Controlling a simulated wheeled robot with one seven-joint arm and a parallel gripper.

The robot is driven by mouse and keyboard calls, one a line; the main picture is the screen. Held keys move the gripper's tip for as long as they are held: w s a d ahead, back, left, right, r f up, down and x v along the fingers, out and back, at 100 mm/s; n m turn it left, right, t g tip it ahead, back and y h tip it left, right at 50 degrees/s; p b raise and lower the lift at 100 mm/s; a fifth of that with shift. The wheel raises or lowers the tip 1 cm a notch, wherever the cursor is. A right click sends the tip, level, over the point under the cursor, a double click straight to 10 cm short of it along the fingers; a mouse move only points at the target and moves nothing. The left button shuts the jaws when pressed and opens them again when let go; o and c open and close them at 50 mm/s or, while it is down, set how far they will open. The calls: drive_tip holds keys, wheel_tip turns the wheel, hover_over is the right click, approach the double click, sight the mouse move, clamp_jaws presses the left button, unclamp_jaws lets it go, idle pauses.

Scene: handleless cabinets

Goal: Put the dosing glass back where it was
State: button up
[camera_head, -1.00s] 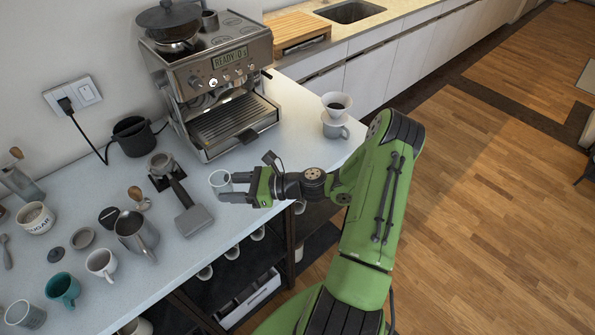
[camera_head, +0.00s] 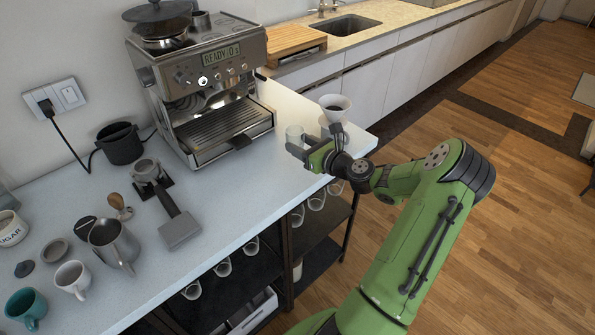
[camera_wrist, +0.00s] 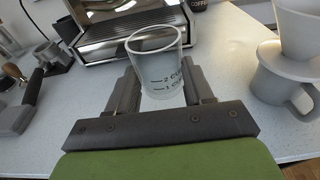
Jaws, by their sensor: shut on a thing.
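The dosing glass (camera_wrist: 158,68) is a small clear cup with dark "1 CUP" and "2 CUP" marks. It stands upright between the fingers of my gripper (camera_wrist: 160,88) in the wrist view. In the head view, my gripper (camera_head: 297,148) is shut on the glass (camera_head: 294,134) at the right part of the counter, right of the espresso machine (camera_head: 205,85). Whether the glass bottom touches the counter cannot be told.
A white dripper on a grey mug (camera_head: 333,112) stands close to the right of my gripper. A portafilter (camera_head: 165,200), a steel pitcher (camera_head: 112,240) and several cups stand to the left. The counter (camera_head: 225,190) before the machine is clear. Open shelves hold cups below.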

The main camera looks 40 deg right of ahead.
sight(301, 172)
wheel_tip(301, 172, down, 8)
drive_tip(key=shift+r+b, duration=0.25)
drive_tip(key=shift+b, duration=0.7)
drive_tip(key=shift+r, duration=0.1)
drive_tip(key=o, duration=1.2)
